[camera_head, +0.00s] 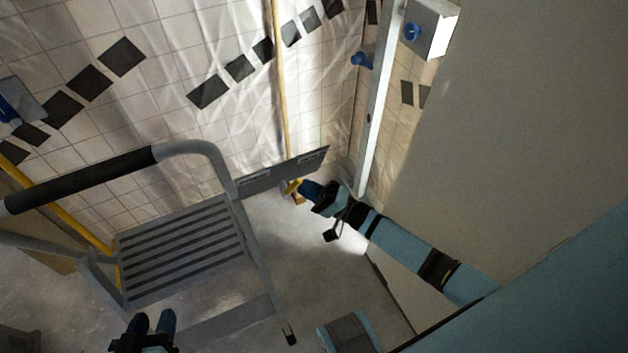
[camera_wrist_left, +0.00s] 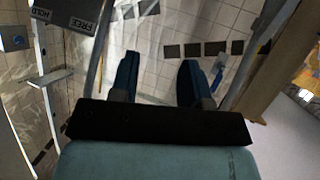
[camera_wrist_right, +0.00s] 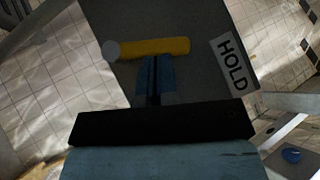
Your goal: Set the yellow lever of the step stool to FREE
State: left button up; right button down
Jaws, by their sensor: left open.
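The step stool (camera_head: 180,250) stands at the left in the head view, with a grey side plate (camera_head: 275,175). The yellow lever (camera_wrist_right: 150,48) is on this plate, its grey pivot at the left and its free end pointing towards the HOLD label (camera_wrist_right: 234,63). The FREE label (camera_wrist_left: 82,24) shows in the left wrist view. My right gripper (camera_wrist_right: 155,62) has its fingers together at the lever's lower edge; whether they touch it I cannot tell. My left gripper (camera_head: 152,324) is open and empty, low in front of the stool.
A tiled wall (camera_head: 200,50) under clear sheeting stands behind the stool. A pale post (camera_head: 382,95) and a white box (camera_head: 430,28) with a blue knob are at the upper right. The grey floor (camera_head: 330,285) right of the stool is mostly clear.

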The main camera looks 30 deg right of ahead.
aim_at(296, 186)
jog(key=r+n+h+p, duration=0.1)
jog(key=p, duration=0.2)
jog(key=a+r+n+g+h+p, duration=0.1)
jog(key=p, duration=0.3)
jog(key=shift+s+a+r, duration=0.2)
jog(key=shift+r, duration=0.1)
jog(key=p, duration=0.1)
jog(key=a+n+h+p, duration=0.1)
jog(key=p, duration=0.1)
jog(key=shift+s+r+g+h, duration=0.1)
jog(key=shift+r+g+h, duration=0.1)
jog(key=shift+g+h, duration=0.15)
jog(key=a+n+h+p, duration=0.1)
jog(key=h+p, duration=0.1)
jog(key=p, duration=0.2)
jog(key=shift+s+a+f+n+g+h+p, duration=0.15)
jog(key=shift+a+n+g+h+p, duration=0.15)
jog(key=shift+a+h+p, duration=0.35)
pick_arm(q)
jog(key=r, duration=0.1)
jog(key=s+a+r+g+y, duration=0.1)
jog(key=r, duration=0.1)
jog(key=a+r+g, duration=0.1)
jog(key=r, duration=0.1)
jog(key=shift+s+p, duration=0.3)
jog(key=shift+p, duration=0.1)
pick_arm(e)
jog(key=shift+a+f, duration=0.1)
jog(key=shift+a, duration=0.05)
